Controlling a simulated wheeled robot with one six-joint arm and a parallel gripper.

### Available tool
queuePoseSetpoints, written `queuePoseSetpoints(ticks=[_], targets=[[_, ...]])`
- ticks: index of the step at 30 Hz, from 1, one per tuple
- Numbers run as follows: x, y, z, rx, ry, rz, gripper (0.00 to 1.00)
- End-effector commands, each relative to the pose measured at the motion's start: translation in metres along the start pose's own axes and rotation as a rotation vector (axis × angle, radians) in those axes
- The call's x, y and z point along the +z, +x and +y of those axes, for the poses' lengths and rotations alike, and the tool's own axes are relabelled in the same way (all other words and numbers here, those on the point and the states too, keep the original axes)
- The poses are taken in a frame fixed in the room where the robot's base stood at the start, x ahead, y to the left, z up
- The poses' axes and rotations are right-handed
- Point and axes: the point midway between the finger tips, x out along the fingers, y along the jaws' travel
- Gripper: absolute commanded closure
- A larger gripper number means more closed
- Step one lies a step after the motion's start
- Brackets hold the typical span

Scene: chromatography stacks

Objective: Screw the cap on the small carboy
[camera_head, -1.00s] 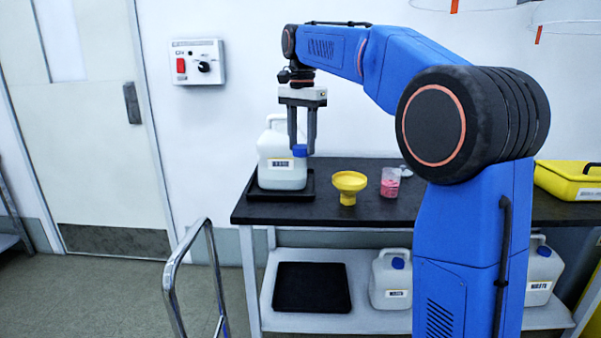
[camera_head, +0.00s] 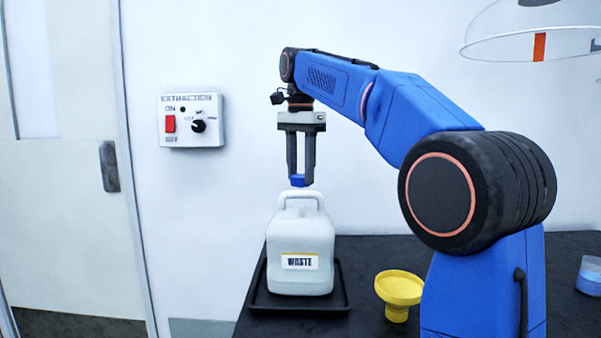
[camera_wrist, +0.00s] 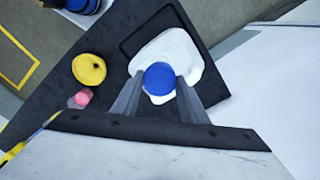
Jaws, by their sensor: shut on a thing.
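My gripper (camera_head: 299,182) points straight down and is shut on a blue cap (camera_head: 298,180). The small carboy (camera_head: 300,245) is white with a "WASTE" label and a top handle, and it stands upright in a black tray (camera_head: 258,303). In the head view the cap is above the carboy's top, apart from it. In the wrist view the blue cap (camera_wrist: 159,79) sits between the fingertips and overlaps the white carboy (camera_wrist: 176,49) below. The carboy's mouth is hidden in both views.
A yellow funnel (camera_head: 399,289) stands on the black bench (camera_head: 375,258) right of the tray. A beaker with pink contents (camera_wrist: 80,98) is beside the funnel in the wrist view. An extraction switch box (camera_head: 190,121) is on the wall at left.

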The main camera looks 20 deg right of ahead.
Motion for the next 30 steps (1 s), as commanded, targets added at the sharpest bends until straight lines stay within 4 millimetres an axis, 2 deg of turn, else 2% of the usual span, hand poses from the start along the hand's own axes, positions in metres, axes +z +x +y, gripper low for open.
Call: queuePoseSetpoints(ticks=[18, 30], targets=[[0.000, 0.035, 0.000, 0.000, 0.000, 0.000, 0.81], [0.000, 0.041, 0.000, 0.000, 0.000, 0.000, 0.81]])
